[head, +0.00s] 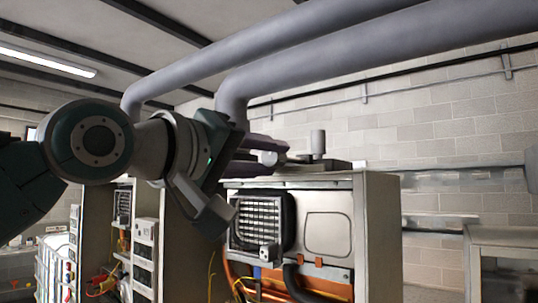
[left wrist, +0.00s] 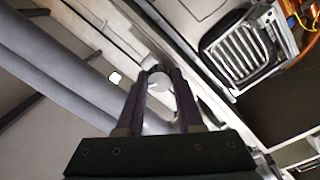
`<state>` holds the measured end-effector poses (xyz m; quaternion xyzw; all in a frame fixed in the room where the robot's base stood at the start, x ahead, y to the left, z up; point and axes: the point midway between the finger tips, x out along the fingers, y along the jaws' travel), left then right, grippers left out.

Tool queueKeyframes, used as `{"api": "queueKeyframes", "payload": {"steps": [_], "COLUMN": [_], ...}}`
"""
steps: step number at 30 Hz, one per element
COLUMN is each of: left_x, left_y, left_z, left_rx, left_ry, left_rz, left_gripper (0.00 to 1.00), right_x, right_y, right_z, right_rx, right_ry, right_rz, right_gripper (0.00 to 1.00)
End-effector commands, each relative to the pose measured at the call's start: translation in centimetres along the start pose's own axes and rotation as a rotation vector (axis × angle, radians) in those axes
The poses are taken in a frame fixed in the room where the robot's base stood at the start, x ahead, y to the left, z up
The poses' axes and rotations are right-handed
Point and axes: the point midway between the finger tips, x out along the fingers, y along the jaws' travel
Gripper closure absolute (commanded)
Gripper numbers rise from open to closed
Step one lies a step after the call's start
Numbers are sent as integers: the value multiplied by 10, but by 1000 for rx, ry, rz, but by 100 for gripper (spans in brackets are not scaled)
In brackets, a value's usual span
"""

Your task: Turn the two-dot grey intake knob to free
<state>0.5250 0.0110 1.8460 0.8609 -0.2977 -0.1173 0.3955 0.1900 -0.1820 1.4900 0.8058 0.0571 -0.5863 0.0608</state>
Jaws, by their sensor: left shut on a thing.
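My left gripper (head: 270,155) reaches in from the left above the top of the heater (head: 375,225). It is shut on a light grey rounded knob, which shows between the two dark fingers in the left wrist view (left wrist: 159,82). In the head view the fingers hide most of this knob. I cannot make out any dots on it. Another grey upright post (head: 318,143) stands on the heater top, just right of the fingertips. My right gripper is not in view.
Large grey pipes (head: 330,45) run overhead, close above my left gripper. The heater front has a black-framed grille (head: 260,222), a small pale block with dark spots (head: 269,252), and orange pipes and hoses below. More cabinets stand at the left. A bench (head: 503,236) is at the right.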

Motion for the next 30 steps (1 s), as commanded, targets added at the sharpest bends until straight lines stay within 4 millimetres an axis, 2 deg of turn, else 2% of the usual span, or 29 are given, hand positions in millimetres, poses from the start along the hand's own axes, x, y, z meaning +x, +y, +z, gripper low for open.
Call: {"api": "queueKeyframes", "payload": {"steps": [12,30], "left_x": [0,0], "left_y": [0,0], "left_z": [0,0], "left_rx": [-269,-342], "left_ry": [11,15], "left_rz": [-2,-4], "left_gripper": [100,100], "right_x": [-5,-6], "right_y": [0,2], "right_z": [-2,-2], "right_rx": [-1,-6], "right_ry": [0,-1], "right_rz": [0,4], "right_gripper": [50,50]}}
